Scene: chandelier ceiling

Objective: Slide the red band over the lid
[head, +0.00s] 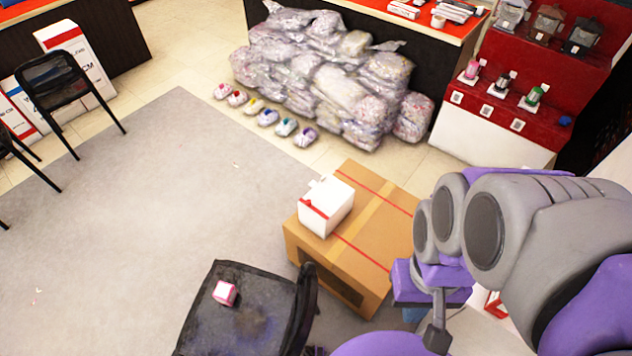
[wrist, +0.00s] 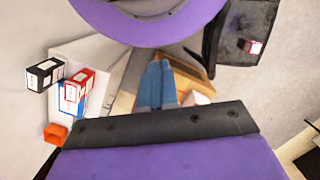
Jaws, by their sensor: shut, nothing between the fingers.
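A small white box (head: 326,208) stands on a large cardboard box (head: 370,205) in the head view. Its white lid (head: 331,193) has a small raised bit on top. A red band (head: 314,209) shows across the box's near left face; I cannot tell how far around it reaches. My gripper (head: 414,316) shows as a blue bit below my purple wrist, right of the cardboard box's near corner and apart from the white box. In the wrist view its blue fingers (wrist: 160,66) lie side by side, shut and empty. A pale part of the white box (wrist: 197,98) shows there, partly hidden.
A black chair (head: 240,312) with a pink-and-white box (head: 225,292) on it stands near the cardboard box's left side. Plastic-wrapped bundles (head: 340,90) and several small shoes lie behind. A red display stand (head: 530,110) is at right.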

